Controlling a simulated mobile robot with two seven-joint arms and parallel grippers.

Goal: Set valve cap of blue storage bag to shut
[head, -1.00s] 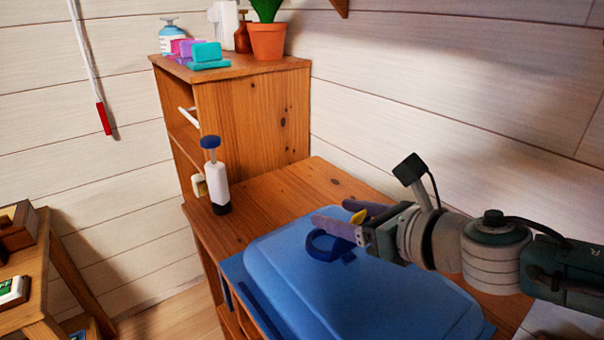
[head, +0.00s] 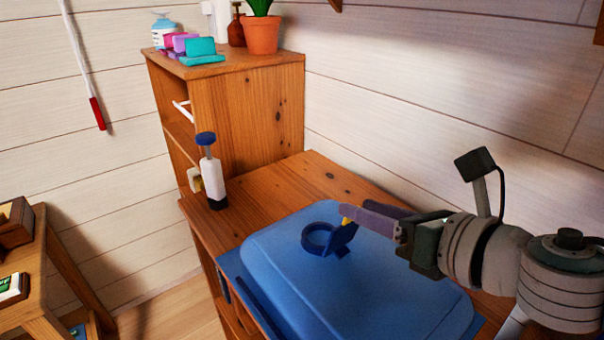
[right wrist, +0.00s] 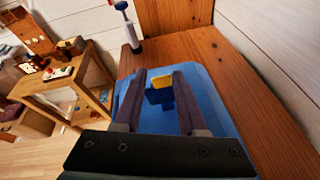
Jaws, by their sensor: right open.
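The blue storage bag (head: 290,285) lies flat on the wooden desk. Its valve is a dark blue ring (head: 313,247) on top of the bag. The valve cap (head: 342,238) stands tilted up at the ring's right side, off the opening, with a yellow tab (head: 346,221) at its top. In the right wrist view the yellow tab (right wrist: 162,82) shows above the blue cap (right wrist: 160,100), between and ahead of the fingers. My right gripper (head: 352,212) is open and empty, its fingertips close to the cap from the right; contact cannot be told. My left gripper is not in view.
A white pump bottle with a blue top (head: 211,175) stands on the desk behind the bag. A wooden cabinet (head: 247,115) rises at the back, bearing a potted plant (head: 262,35) and teal and purple items. The desk between bag and cabinet (head: 290,185) is clear.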

